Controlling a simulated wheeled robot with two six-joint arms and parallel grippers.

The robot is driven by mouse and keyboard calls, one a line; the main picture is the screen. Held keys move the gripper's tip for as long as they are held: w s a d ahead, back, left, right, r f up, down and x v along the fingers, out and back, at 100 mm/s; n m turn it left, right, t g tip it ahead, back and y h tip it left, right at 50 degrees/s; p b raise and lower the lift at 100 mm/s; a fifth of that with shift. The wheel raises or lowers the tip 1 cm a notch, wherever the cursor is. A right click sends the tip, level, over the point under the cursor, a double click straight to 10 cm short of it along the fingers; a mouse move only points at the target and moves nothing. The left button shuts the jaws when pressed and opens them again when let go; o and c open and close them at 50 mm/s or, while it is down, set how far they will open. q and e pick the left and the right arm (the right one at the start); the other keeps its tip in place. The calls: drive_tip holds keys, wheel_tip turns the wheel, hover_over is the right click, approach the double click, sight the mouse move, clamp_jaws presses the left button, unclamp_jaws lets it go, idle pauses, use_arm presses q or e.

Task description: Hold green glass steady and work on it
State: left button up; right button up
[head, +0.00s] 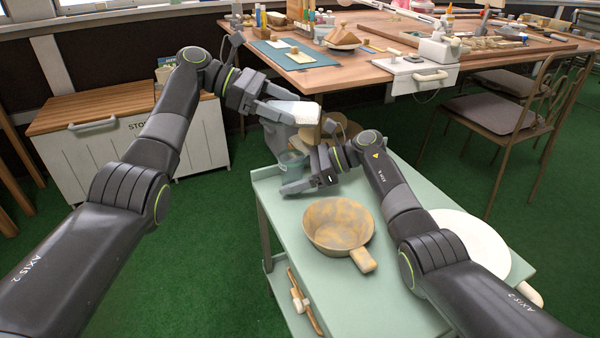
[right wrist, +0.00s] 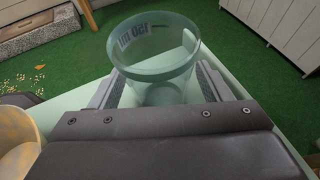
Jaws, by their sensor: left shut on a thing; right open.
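The green glass (head: 292,163) is a clear, greenish cup standing upright near the far left corner of the pale green cart top (head: 300,320). In the right wrist view the glass (right wrist: 155,60) shows its open rim and "150 ml" lettering. My right gripper (head: 290,178) is open, with one finger on each side of the glass; I cannot tell whether they touch it. My left gripper (head: 285,103) is shut on a white block-like thing (head: 298,112) and holds it above and just behind the glass.
A mottled brown bowl (head: 320,235) with a stubby handle stands on the cart. A white plate (head: 478,243) lies right of it, partly behind my right arm. A wooden worktable (head: 360,70) stands behind, a white cabinet (head: 90,155) at left.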

drive_tip(key=c, duration=1.1)
idle(0.4)
